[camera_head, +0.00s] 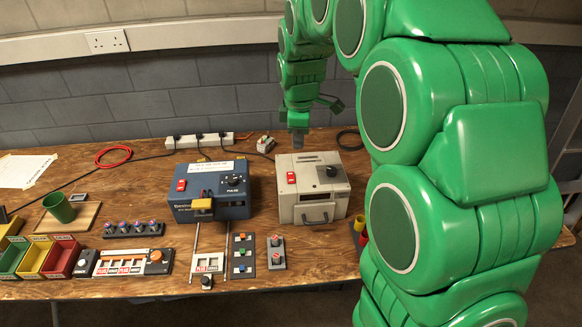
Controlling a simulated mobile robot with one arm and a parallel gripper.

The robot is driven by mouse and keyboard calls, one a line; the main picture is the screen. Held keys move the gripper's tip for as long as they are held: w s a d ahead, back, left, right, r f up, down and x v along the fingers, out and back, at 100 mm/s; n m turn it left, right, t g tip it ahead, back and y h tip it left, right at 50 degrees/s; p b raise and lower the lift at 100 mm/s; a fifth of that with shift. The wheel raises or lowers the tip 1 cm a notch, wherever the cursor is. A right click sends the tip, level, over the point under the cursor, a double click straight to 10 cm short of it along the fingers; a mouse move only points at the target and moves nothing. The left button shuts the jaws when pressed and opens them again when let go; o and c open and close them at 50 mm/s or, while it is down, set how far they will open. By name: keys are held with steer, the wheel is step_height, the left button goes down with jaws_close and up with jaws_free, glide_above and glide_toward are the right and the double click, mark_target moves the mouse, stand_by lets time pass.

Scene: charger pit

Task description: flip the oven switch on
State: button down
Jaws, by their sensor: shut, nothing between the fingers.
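A beige box (312,201) with a dark front handle, which looks like the oven, stands on the wooden table right of centre. I cannot tell the switch's position. My gripper (298,138) points down over the back of the beige box, behind and above the red switch and apart from it. Its fingers are shut and empty. A dark blue box (215,206) to the left has its own red switch (181,185), black knob and yellow front part.
A white power strip (205,139) with black plugs lies behind the boxes. Button panels (243,256), a switch board (126,262) and coloured bins (62,258) fill the front. A green cup (59,207) stands left. My arm covers the right side.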

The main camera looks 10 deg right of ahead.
steer(key=n, duration=0.2)
glide_above(291, 174)
steer(key=s, duration=0.2)
steer(key=shift+f, duration=0.65)
steer(key=shift+s+f, duration=0.1)
steer(key=f, duration=0.4)
steer(key=w+f, duration=0.1)
steer(key=f, duration=0.4)
steer(key=w+f, duration=0.1)
steer(key=f, duration=0.3)
steer(key=shift+f, duration=0.4)
steer(key=shift+w+f, duration=0.1)
